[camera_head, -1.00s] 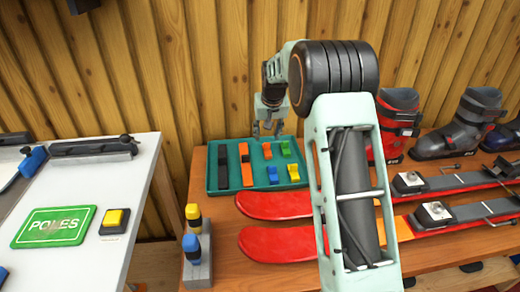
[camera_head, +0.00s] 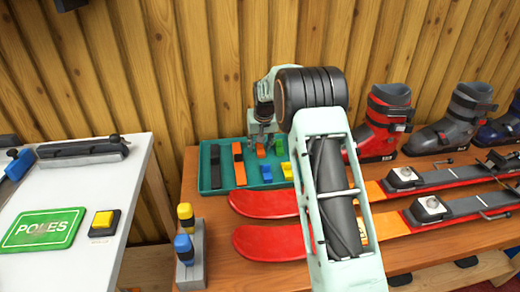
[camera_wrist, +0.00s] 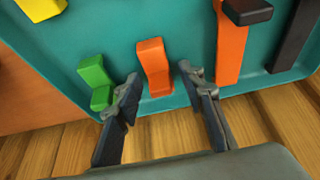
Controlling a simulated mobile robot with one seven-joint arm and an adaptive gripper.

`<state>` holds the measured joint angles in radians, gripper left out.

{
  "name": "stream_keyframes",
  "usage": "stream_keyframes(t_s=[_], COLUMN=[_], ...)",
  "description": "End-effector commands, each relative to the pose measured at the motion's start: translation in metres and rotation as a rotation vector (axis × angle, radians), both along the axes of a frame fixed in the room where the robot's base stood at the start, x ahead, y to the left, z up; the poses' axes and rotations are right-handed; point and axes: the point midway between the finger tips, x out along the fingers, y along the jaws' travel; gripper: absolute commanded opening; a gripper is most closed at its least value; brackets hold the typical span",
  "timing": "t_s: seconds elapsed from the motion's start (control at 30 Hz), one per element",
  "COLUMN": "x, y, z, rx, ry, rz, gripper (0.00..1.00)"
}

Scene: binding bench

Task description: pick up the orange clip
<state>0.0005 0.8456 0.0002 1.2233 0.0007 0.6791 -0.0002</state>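The orange clip (camera_head: 261,151) lies in the back row of the teal tray (camera_head: 204,178), and shows in the middle of the wrist view (camera_wrist: 153,65). My gripper (camera_head: 263,138) is over the back edge of the tray, by the orange clip. In the wrist view my gripper (camera_wrist: 160,77) is open, with one finger on each side of the clip's near end. Nothing is held. I cannot tell whether a finger touches the clip. The left finger is close to the green clip (camera_wrist: 95,82).
A yellow clip (camera_head: 287,170) and a blue clip (camera_head: 266,173) lie in the tray's front row. Red skis (camera_head: 265,203) are in front, and a wooden wall (camera_head: 215,60) stands close behind.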

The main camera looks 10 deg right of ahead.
Motion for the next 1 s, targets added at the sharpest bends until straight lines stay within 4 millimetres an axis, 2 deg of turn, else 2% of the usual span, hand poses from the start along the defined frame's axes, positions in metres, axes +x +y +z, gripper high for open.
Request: stream_keyframes(t_s=[0.03,0.3,0.67,0.77,0.9,1.0], x=[0.000,0.000,0.000,0.000,0.001,-0.012], y=[0.000,0.000,0.000,0.000,0.000,-0.006], z=[0.000,0.000,0.005,0.014,0.037,0.050], rx=[0.000,0.000,0.000,0.000,-0.001,-0.001], ry=[0.000,0.000,-0.001,-0.002,-0.003,-0.001], rz=[0.000,0.000,0.000,0.000,0.001,0.000], gripper=[0.28,0.00,0.00,0.00,0.00,0.00])
